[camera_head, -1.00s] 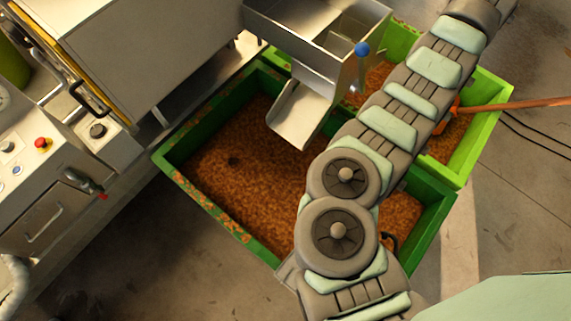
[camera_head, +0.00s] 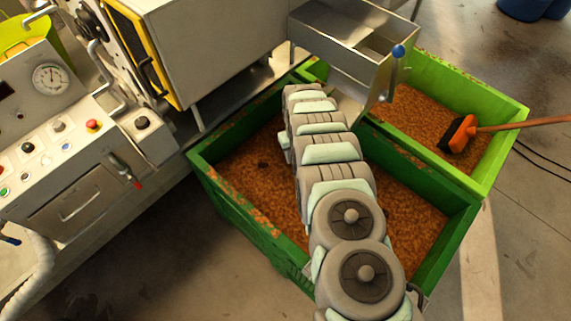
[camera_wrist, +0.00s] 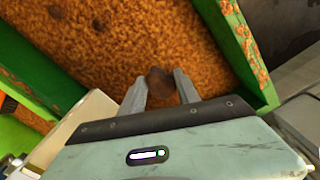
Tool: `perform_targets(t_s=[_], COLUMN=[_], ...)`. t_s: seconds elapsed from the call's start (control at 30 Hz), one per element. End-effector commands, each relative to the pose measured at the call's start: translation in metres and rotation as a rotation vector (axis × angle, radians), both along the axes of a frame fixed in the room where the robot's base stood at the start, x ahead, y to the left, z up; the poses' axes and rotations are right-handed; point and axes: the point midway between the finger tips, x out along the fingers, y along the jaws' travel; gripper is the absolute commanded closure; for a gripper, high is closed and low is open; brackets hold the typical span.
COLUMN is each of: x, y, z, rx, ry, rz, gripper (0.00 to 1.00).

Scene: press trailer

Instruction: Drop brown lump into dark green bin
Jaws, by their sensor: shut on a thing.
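A brown lump (camera_wrist: 160,84) sits between the two fingers of my gripper (camera_wrist: 160,88) in the wrist view, and the gripper is shut on it. Below it is the orange-brown fill of the dark green bin, whose wall (camera_wrist: 228,50) runs along the right. In the head view the dark green bin (camera_head: 232,207) stands at the centre, and my arm reaches over it. My gripper and the held lump cannot be made out there. A small dark lump (camera_head: 263,164) lies on the bin's fill; a dark lump (camera_wrist: 97,23) also shows in the wrist view.
A light green bin (camera_head: 490,160) with similar fill adjoins at the upper right, with an orange-headed brush (camera_head: 460,134) in it. A metal chute (camera_head: 345,62) overhangs the bins. A machine with a control panel (camera_head: 75,150) stands at the left.

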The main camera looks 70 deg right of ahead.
Motion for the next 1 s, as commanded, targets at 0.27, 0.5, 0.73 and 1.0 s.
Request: perform_targets(t_s=[0.27,0.5,0.73,1.0], x=[0.025,0.025,0.025,0.025], y=[0.033,0.033,0.031,0.033], z=[-0.027,-0.045,-0.076,-0.117], rx=[-0.004,-0.004,-0.008,-0.004], ry=[-0.006,-0.005,-0.007,-0.006], rz=[0.077,0.078,0.078,0.077], gripper=[1.00,1.00,1.00,1.00])
